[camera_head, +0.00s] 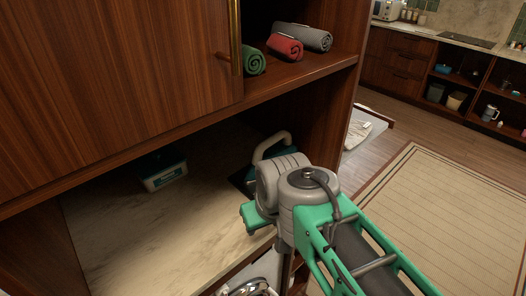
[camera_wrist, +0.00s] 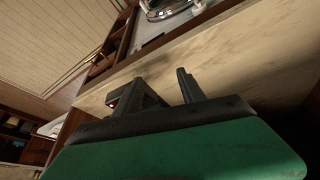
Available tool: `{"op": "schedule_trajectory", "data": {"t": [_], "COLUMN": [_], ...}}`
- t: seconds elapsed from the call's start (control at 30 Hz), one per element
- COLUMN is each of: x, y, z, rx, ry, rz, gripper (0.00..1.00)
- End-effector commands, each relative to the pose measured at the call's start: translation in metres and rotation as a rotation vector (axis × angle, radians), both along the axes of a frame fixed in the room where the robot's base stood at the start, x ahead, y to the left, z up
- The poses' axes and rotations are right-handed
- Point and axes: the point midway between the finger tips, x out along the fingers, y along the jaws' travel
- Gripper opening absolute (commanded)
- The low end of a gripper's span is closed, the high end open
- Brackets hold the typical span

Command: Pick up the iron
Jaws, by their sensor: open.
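The iron (camera_head: 274,143) stands on the marble shelf inside the open cabinet in the head view. Its cream, looped handle and part of a teal body show; my arm hides the rest. My gripper (camera_wrist: 152,88) is open, with its two dark fingers apart and nothing visible between them in the wrist view. In the head view my wrist is in front of the iron, and the fingers are hidden. I cannot make out the iron in the wrist view.
A teal-and-white box (camera_head: 163,172) sits deeper on the marble shelf (camera_head: 150,235). Rolled green (camera_head: 253,61), red (camera_head: 285,47) and grey towels (camera_head: 301,37) lie on the board above. A shiny metal item (camera_head: 250,288) is below the shelf edge. The shelf's left part is clear.

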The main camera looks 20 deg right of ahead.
Motion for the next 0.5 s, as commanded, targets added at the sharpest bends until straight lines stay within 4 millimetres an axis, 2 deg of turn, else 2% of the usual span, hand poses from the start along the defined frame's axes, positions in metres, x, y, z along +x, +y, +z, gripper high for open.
{"op": "schedule_trajectory", "data": {"t": [0.03,0.17,0.3,0.4,0.5], "x": [0.008,0.043,0.084,0.105,0.119], "y": [-0.001,-0.017,-0.044,-0.062,-0.074], "z": [-0.009,-0.009,0.0,0.011,0.023], "rx": [-0.029,-0.199,-0.474,-0.669,-0.823], "ry": [-0.011,-0.057,-0.089,-0.087,-0.071], "rz": [0.064,0.381,0.834,1.129,1.35], "gripper": [0.49,0.49,0.49,0.49,0.49]}}
